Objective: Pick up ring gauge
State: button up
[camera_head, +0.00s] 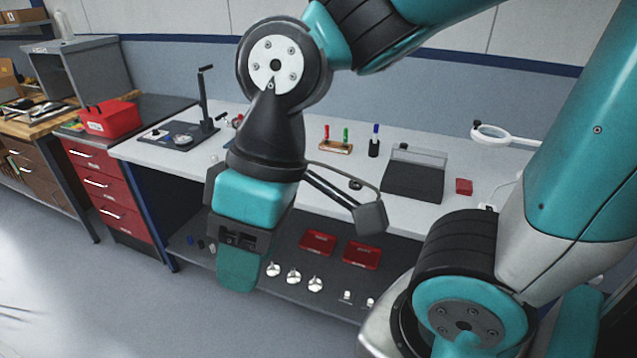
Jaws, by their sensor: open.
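My gripper (238,266) hangs in the middle left of the head view, in front of the white bench and its lower shelf, pointing down. It is open; no object shows in it, though its fingertips are seen only from behind. A small dark round thing (356,184) lies on the bench top, right of my gripper and partly behind the bracket on my wrist. It may be the ring gauge, but it is too small to tell. My arm and gripper hide part of the bench top and shelf.
The bench (415,212) carries a dial-gauge stand (204,110), a wooden holder (336,147) with red and green plugs, a dark lidded case (414,178), a red box (464,186) and a ring magnifier (505,134). The shelf below holds red trays (318,242) and several silver parts (293,276).

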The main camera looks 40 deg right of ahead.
aim_at(354, 186)
jog(key=z, duration=0.3)
jog(key=i, duration=0.9)
jog(key=z, duration=0.8)
